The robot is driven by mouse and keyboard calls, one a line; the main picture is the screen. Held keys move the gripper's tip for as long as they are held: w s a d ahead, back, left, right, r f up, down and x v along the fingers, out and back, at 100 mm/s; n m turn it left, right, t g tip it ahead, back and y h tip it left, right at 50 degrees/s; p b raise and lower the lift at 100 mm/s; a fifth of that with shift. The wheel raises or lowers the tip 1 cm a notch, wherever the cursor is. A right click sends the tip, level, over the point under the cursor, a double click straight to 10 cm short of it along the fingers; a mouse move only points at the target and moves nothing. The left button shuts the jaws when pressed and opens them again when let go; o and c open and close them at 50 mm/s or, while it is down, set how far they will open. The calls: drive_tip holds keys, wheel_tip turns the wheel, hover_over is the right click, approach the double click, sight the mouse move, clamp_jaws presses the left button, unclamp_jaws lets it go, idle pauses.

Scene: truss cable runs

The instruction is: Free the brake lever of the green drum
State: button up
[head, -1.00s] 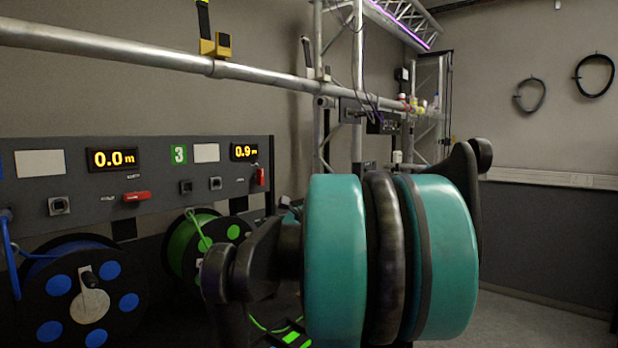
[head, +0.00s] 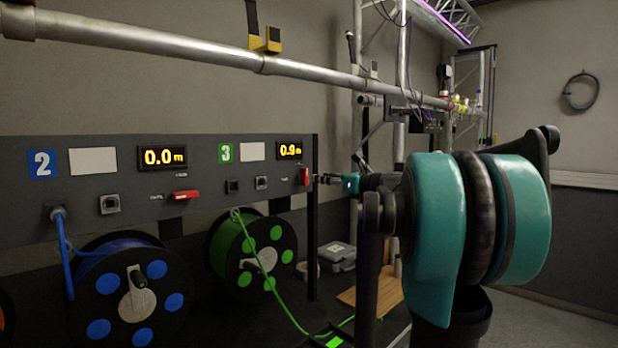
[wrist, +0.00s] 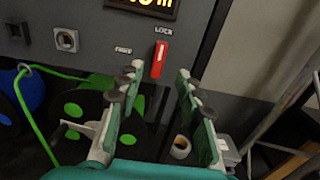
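The green drum (head: 226,250) is a black reel with green dots and green cable, below the panel marked 3. Its red brake lever (head: 304,176) is on the panel's right end. In the wrist view the lever (wrist: 159,60) stands nearly upright under the word LOCK, with another label, apparently FREE, to its left. My gripper (head: 323,179) is just right of the lever in the head view. In the wrist view my gripper (wrist: 158,74) is open, its fingers on either side of the lever's line. Contact cannot be told.
The blue drum (head: 100,285) is at left, its own red lever (head: 185,195) lying level. The grey panel (head: 215,187) spans above both drums. Green cable (head: 290,315) trails on the floor. A grey case (head: 338,257) and truss posts stand behind my arm.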

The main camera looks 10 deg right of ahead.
sight(307, 175)
drive_tip(key=x, duration=0.7)
drive_tip(key=shift+w+a, duration=0.15)
drive_tip(key=shift+a, duration=0.05)
clamp_jaws()
